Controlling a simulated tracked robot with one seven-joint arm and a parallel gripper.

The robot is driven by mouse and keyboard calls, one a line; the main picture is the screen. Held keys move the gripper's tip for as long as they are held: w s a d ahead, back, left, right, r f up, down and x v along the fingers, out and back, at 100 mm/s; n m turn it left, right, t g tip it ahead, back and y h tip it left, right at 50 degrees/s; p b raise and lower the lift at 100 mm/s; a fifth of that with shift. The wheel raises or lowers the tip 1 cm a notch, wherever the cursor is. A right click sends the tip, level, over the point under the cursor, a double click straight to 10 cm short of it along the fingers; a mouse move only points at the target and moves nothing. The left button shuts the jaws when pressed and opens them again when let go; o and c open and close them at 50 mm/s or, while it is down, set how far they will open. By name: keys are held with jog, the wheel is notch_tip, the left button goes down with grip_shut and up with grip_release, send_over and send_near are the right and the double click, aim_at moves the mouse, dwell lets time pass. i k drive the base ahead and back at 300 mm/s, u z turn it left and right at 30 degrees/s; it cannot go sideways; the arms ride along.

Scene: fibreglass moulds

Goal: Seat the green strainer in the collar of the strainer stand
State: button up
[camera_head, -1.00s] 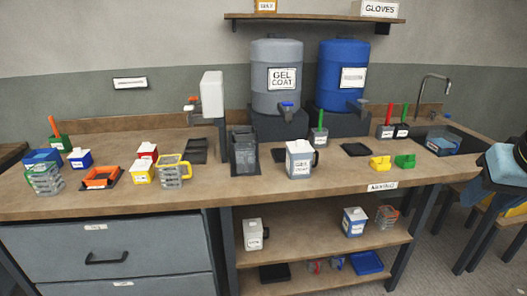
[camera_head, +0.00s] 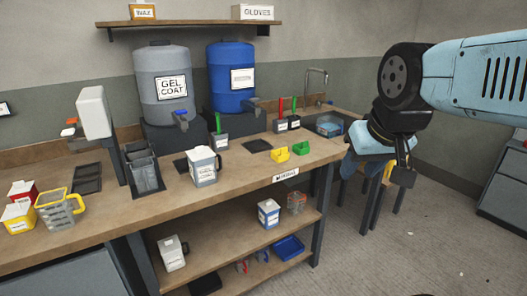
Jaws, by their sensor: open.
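A small green piece (camera_head: 302,148), which may be the green strainer, sits near the right end of the bench top, just right of a similar yellow piece (camera_head: 279,153). It is too small to make out its mesh. I cannot clearly pick out the strainer stand or its collar. My gripper (camera_head: 400,173) hangs at the right, beyond the bench end in the picture, below my black and light-blue wrist. It is open, with nothing visible in it, and is apart from the green piece.
The grey gel coat drum (camera_head: 164,85) and blue drum (camera_head: 231,78) stand behind. Jars with red and green handles stand near the sink.

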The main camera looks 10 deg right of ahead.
aim_at(141, 149)
jog(key=k, duration=0.65)
jog(key=u, duration=0.25)
jog(key=i, duration=1.8)
jog(key=z, duration=0.6)
